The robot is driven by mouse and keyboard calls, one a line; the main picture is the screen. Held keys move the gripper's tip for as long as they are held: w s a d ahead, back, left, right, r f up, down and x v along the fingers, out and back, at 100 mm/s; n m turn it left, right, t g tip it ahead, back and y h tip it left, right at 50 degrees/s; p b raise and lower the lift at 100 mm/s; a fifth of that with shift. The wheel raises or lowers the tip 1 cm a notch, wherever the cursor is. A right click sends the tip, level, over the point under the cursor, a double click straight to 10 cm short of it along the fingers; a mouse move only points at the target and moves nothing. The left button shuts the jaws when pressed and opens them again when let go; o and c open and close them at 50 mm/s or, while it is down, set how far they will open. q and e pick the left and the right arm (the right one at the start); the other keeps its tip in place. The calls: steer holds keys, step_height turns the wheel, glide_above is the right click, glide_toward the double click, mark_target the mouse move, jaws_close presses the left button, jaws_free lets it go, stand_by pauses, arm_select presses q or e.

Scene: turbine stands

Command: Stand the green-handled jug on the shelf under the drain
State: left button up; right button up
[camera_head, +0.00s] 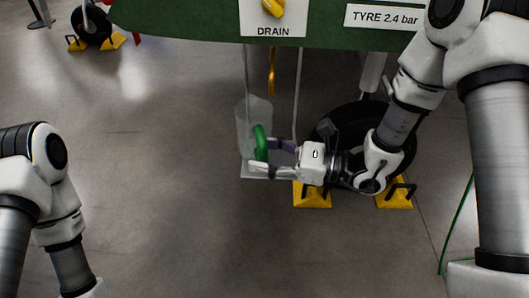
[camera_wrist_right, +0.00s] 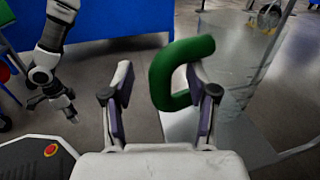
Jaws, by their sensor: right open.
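The clear jug (camera_head: 252,112) stands upright, apparently on the shelf (camera_head: 262,175) that hangs on thin rods below the DRAIN label. Its green handle (camera_head: 260,143) faces my right gripper (camera_head: 263,156). The right gripper is open; in the right wrist view the green handle (camera_wrist_right: 160,85) lies between its fingers, close to the right-hand finger, which seems to reach into the handle's loop. The jug body (camera_wrist_right: 235,85) shows see-through beyond it. My left gripper (camera_wrist_right: 53,108) shows small in the right wrist view with its fingers apart and empty; it is out of the head view.
A yellow drain valve (camera_head: 271,8) and a hanging yellow piece (camera_head: 271,75) are above the jug. A black tyre (camera_head: 345,122) with yellow chocks (camera_head: 312,195) stands behind and beside my right gripper. A green hose (camera_head: 456,225) lies at right. The floor left of the shelf is clear.

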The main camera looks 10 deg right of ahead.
steer(key=p+v, duration=0.3)
steer(key=v, duration=0.4)
steer(key=shift+p, duration=0.3)
stand_by(0.3)
